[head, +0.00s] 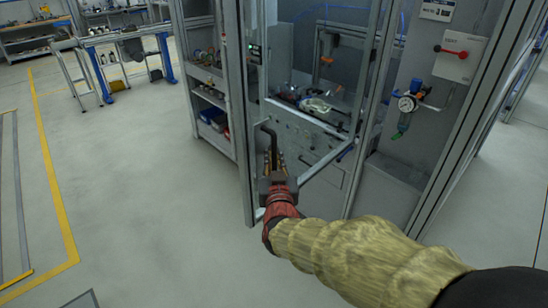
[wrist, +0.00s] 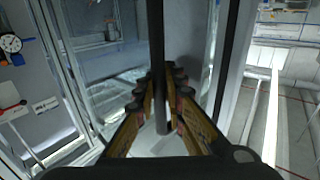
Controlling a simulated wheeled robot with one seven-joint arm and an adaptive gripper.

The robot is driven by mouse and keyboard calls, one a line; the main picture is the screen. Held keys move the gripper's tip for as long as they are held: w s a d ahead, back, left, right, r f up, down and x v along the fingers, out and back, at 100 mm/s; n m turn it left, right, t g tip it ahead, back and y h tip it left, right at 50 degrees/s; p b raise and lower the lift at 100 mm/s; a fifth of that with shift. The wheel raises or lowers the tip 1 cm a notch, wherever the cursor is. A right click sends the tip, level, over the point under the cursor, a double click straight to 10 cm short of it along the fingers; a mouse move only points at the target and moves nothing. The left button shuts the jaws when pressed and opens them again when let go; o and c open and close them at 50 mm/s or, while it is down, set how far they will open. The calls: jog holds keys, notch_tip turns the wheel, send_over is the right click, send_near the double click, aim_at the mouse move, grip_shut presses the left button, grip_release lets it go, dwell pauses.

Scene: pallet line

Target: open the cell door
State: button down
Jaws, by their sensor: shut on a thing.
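The cell door (head: 309,117) is a clear panel in a grey metal frame, in the middle of the head view. A dark upright bar handle (head: 273,143) is at its left edge. My gripper (head: 274,168) is at the handle, with its fingers around the lower part of the bar. In the wrist view the bar (wrist: 157,60) runs down between the two fingers of my gripper (wrist: 160,100), which are shut on it. I cannot tell for sure whether the door stands slightly ajar. My wrist hides part of the door's lower edge.
A grey post (head: 238,120) stands just left of the door.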

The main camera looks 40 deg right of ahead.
jog(key=shift+a, duration=0.1)
jog(key=c, duration=1.9)
grip_release()
jog(key=v, duration=1.2)
